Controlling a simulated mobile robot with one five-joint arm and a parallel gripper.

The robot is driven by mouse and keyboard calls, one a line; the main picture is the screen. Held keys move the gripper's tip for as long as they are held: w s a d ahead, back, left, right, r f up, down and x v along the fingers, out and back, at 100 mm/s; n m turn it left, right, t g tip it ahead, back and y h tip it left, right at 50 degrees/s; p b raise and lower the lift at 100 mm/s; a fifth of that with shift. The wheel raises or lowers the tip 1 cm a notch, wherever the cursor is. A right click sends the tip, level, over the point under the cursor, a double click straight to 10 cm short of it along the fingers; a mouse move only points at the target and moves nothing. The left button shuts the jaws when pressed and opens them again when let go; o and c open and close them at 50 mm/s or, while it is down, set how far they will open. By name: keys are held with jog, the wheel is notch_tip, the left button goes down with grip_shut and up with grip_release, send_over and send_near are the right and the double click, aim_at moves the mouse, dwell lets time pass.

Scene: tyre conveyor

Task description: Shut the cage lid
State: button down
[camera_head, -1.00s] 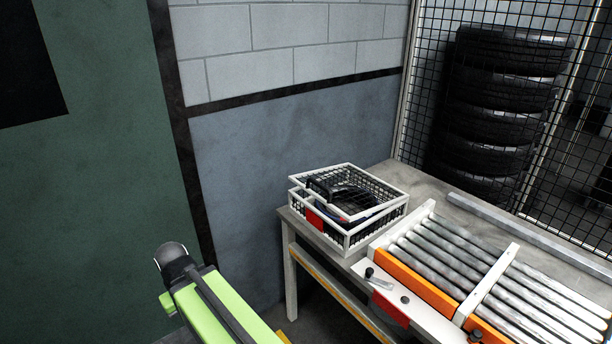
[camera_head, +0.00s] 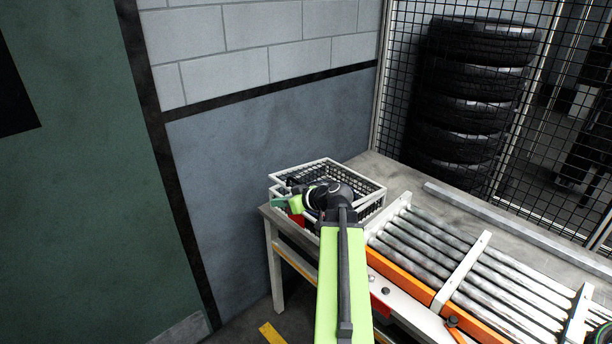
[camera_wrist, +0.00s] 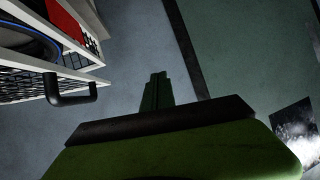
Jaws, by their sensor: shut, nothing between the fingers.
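The white-framed black mesh cage (camera_head: 377,207) stands on the table's back left corner. Its lid (camera_head: 328,161) is on top and looks tilted, not flush, with a gap at the near left side. A red panel (camera_head: 296,219) is on the cage's front. In the wrist view, a black handle (camera_wrist: 70,97) sticks out from a white mesh-filled frame at the left, near the red panel (camera_wrist: 75,18). My gripper (camera_head: 281,203) is shut and empty, in front of the cage's left corner. Its fingers (camera_wrist: 157,90) are right of the handle, apart from it. My arm hides part of the cage.
A roller conveyor (camera_head: 440,245) with an orange side fills the table's right part. A grey wall (camera_head: 230,150) stands behind and left of the cage. A mesh fence (camera_head: 400,80) with stacked tyres (camera_head: 475,100) lies beyond. Open space lies left of the table.

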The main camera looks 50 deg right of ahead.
jog(key=s+d+r+t+h, duration=0.2)
jog(key=s+d+r, duration=0.15)
jog(key=d, duration=0.35)
jog(key=s+d+r+t+h, duration=0.1)
jog(key=s+d+r+h, duration=0.1)
jog(key=s+d+r, duration=0.3)
jog(key=shift+m, duration=0.4)
jog(key=x, duration=0.3)
jog(key=f+b+x, duration=0.1)
jog(key=x, duration=0.3)
jog(key=f+b+x, duration=0.1)
jog(key=x, duration=0.2)
jog(key=shift+w+d+f, duration=0.1)
jog(key=shift+d+f, duration=0.05)
jog(key=shift+d, duration=0.3)
jog(key=f+b, duration=0.1)
jog(key=w+f+b, duration=0.1)
jog(key=shift+f+b, duration=0.35)
jog(key=shift+f, duration=0.05)
jog(key=shift+s+f+b, duration=0.1)
jog(key=shift+f+b, duration=0.5)
jog(key=shift+d, duration=0.1)
